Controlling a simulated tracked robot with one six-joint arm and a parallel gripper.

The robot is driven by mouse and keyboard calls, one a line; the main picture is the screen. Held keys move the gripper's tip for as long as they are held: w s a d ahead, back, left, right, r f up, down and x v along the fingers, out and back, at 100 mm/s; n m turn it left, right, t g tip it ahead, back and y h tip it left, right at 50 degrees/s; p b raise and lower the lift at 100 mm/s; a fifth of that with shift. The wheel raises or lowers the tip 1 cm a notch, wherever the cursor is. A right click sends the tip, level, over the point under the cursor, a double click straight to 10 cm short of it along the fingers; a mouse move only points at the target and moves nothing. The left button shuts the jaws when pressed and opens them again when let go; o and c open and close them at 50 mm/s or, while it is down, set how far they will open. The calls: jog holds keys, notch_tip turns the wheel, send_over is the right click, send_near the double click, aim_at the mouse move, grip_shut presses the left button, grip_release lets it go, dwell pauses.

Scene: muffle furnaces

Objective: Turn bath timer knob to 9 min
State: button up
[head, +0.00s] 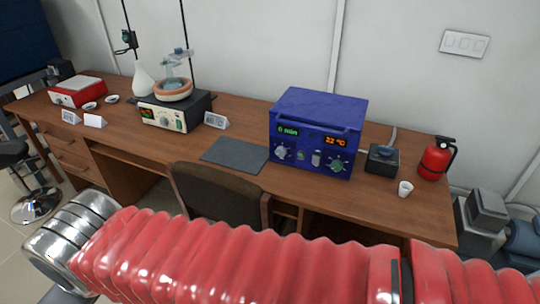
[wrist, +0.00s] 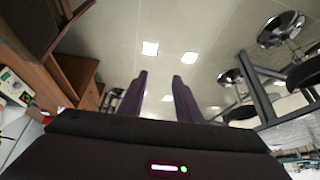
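The blue bath unit (head: 318,110) stands on the wooden bench, right of centre in the head view. Its green display (head: 288,131) seems to read 0 min, and its orange display (head: 335,141) about 22 °C. The light timer knob (head: 281,153) is at the front panel's lower left, under the green display; its pointer is too small to read. Another knob (head: 337,165) is at the lower right.
My red-sleeved arm crosses the bottom of the head view. A chair (head: 220,195) stands before the bench. A dark mat (head: 236,155) lies left of the unit. To its right are a small grey-black box (head: 382,160), a white cup (head: 405,189) and a red extinguisher (head: 436,160).

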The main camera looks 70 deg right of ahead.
jog(key=shift+o, duration=0.5)
jog(key=shift+a, duration=0.1)
jog(key=shift+o, duration=0.6)
jog(key=o, duration=0.3)
jog(key=d+g+h, duration=0.1)
jog(key=d+h, duration=0.1)
jog(key=d, duration=0.4)
jog(key=w+d+f+n+g+h, duration=0.1)
jog(key=d+h, duration=0.1)
jog(key=d, duration=0.4)
jog(key=w+d+f+n+g+h, duration=0.1)
jog(key=d, duration=0.5)
jog(key=shift+w+d+f+h, duration=0.1)
jog(key=shift+d+f+h, duration=0.15)
jog(key=shift+h, duration=0.15)
jog(key=shift+o, duration=0.2)
jog(key=s+d+f+n+g+h, duration=0.2)
jog(key=d+n+g+h, duration=0.25)
jog(key=d, duration=1.75)
jog(key=n+h, duration=0.3)
jog(key=n, duration=0.9)
send_near(280, 153)
jog(key=v, duration=0.5)
jog(key=shift+w+a+f, duration=0.1)
jog(key=shift+w+a, duration=0.1)
jog(key=x, duration=1.3)
jog(key=shift+s+d+f, duration=0.1)
jog(key=shift+s+d, duration=0.1)
jog(key=shift+d, duration=0.15)
